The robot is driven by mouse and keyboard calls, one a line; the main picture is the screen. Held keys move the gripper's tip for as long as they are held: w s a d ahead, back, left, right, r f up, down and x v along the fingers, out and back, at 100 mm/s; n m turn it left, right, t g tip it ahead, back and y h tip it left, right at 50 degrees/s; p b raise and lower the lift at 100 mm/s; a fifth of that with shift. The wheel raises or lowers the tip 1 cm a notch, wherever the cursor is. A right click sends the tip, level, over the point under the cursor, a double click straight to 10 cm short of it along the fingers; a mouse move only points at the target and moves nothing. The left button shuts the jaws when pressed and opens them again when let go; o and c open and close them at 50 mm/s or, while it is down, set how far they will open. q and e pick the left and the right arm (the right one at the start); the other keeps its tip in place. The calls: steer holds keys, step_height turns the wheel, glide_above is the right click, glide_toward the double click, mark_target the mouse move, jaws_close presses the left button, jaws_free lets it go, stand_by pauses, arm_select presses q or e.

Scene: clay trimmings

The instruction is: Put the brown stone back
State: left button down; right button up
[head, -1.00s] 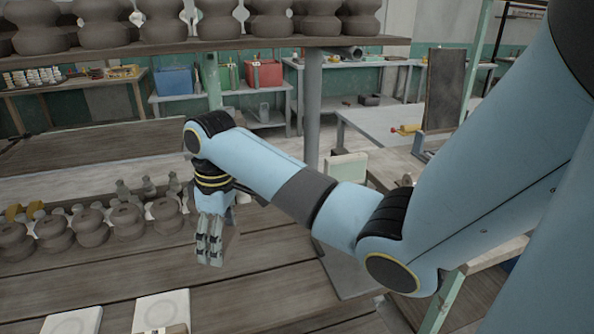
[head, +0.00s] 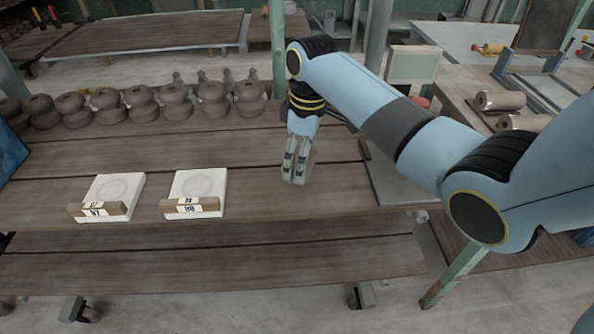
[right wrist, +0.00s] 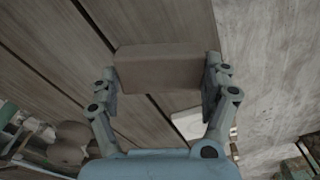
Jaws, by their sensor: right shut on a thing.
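My right gripper (head: 295,178) is over the plank table, right of two white slabs, with its fingers pointing down. In the right wrist view the gripper (right wrist: 160,78) is shut on a plain brown block (right wrist: 158,70), which I take for the brown stone. The block sits crosswise between the two fingertips. In the head view the fingers mostly hide it. The left white slab (head: 122,188) and the right white slab (head: 205,182) lie flat, each with a faint ring on top. My left gripper is not in view.
A brown bar with white labels (head: 97,209) stands at the left slab's front edge, and another labelled bar (head: 190,206) at the right slab's. A row of grey-brown clay pots (head: 140,103) lines the back. Bare planks (head: 262,190) lie between the right slab and my gripper.

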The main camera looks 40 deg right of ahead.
steer(key=shift+w+a+f, duration=0.2)
steer(key=shift+w+f, duration=0.25)
steer(key=shift+w, duration=0.2)
step_height(320, 180, down, 4)
steer(key=shift+r, duration=0.1)
steer(key=o, duration=1.5)
steer(key=shift+c, duration=0.2)
